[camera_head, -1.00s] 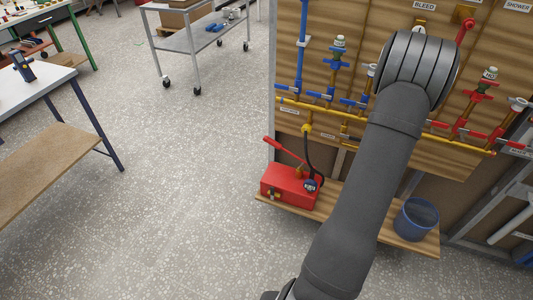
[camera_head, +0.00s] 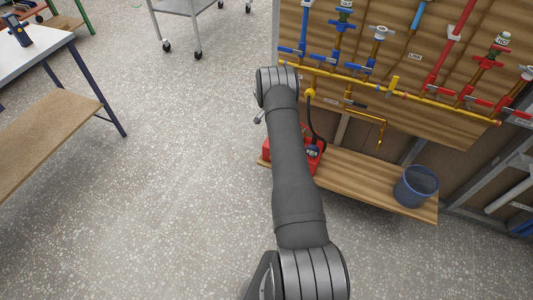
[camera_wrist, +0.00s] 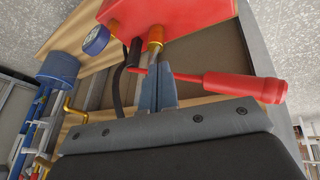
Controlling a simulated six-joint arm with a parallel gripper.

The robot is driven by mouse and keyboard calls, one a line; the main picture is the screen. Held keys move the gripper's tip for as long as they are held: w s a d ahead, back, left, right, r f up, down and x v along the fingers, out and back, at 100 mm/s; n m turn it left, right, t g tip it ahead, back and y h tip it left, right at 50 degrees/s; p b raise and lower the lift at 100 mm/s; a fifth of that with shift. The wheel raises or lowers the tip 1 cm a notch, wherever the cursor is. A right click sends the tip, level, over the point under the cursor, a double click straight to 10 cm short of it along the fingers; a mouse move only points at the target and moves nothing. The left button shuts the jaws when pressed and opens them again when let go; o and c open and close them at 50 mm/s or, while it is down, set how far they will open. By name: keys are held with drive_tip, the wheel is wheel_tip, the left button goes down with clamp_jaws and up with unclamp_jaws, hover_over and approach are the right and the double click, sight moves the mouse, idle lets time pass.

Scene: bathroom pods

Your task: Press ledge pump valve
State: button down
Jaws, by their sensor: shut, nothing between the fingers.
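The red pump (camera_head: 271,149) sits on the wooden ledge (camera_head: 365,178), mostly hidden behind my arm in the head view. In the wrist view the pump body (camera_wrist: 175,14) is at the top, with a brass valve fitting (camera_wrist: 155,38) below it. A red lever handle (camera_wrist: 235,83) extends right, and a round gauge (camera_wrist: 96,40) is at left. My gripper (camera_wrist: 161,70) is shut and empty, its blue-grey fingertips by the brass fitting and the lever's inner end. I cannot tell whether they touch. In the head view the fingers are hidden.
A blue bucket (camera_head: 416,186) stands at the ledge's right end. A black hose (camera_head: 313,120) rises from the pump to the yellow pipe (camera_head: 345,78) on the wooden panel, with blue and red valves. Open floor lies left of the ledge; a workbench (camera_head: 45,125) is farther left.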

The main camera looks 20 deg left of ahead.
drive_tip(key=s+a+f+n+h, duration=0.2)
drive_tip(key=s+a+f, duration=0.7)
drive_tip(key=s+a, duration=0.2)
drive_tip(key=shift+s+a+f+t, duration=0.15)
drive_tip(key=shift+s+a+t, duration=0.2)
drive_tip(key=shift+a, duration=0.6)
drive_tip(key=w+d+f, duration=0.4)
drive_tip(key=d+f, duration=0.4)
drive_tip(key=shift+d, duration=0.4)
